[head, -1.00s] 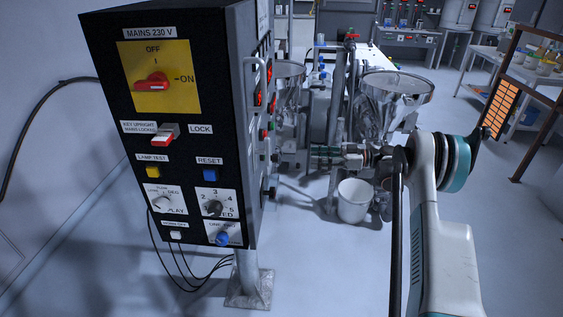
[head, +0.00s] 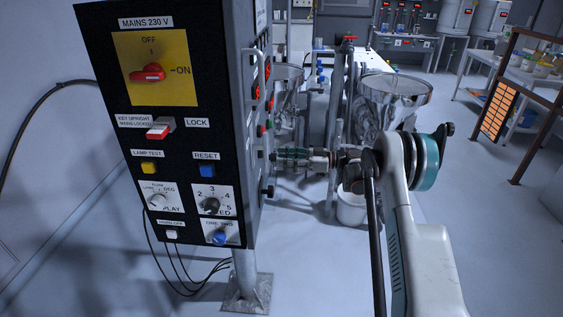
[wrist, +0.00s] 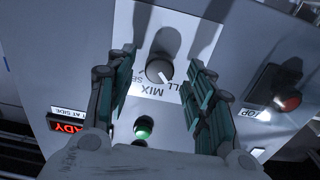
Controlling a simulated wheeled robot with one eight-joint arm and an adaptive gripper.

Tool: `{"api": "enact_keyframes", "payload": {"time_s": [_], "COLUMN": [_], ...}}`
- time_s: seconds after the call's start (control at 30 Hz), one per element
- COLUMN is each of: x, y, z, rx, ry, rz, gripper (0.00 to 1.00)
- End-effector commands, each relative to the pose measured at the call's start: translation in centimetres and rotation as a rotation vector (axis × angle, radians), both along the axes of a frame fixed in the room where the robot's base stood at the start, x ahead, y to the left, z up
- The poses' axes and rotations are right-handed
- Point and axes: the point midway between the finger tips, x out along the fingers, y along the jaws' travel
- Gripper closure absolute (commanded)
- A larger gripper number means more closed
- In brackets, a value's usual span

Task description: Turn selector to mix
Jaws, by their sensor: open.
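The selector knob (wrist: 158,70) is a round grey knob with a white pointer line, on a light plate in the wrist view. The upside-down word MIX (wrist: 151,88) is just below it, with a partly hidden label ending in LL to the right. The pointer slants down and right, between the two words. My gripper (wrist: 158,61) is open, its teal-padded fingers on either side of the knob with gaps. In the head view my gripper (head: 280,155) points at the side of the black control box (head: 110,90); the knob is not clear there.
In the head view a metal hopper (head: 395,95) and a white bucket (head: 350,208) are behind my arm.

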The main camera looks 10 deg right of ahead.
Motion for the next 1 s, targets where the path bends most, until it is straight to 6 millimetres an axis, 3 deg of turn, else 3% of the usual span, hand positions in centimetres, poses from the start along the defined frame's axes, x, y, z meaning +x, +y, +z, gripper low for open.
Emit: {"api": "enact_keyframes", "payload": {"time_s": [0.2, 0.47, 0.67, 1.0], "x": [0.43, 0.45, 0.45, 0.45], "y": [1.25, 1.34, 1.32, 1.32], "z": [-0.02, 0.03, 0.03, 0.01], "rx": [0.000, 0.000, 0.000, 0.007], "ry": [0.000, 0.000, 0.000, 0.022], "rz": [-0.001, -0.001, -0.001, -0.001], "gripper": [0.52, 0.52, 0.95, 0.96]}}
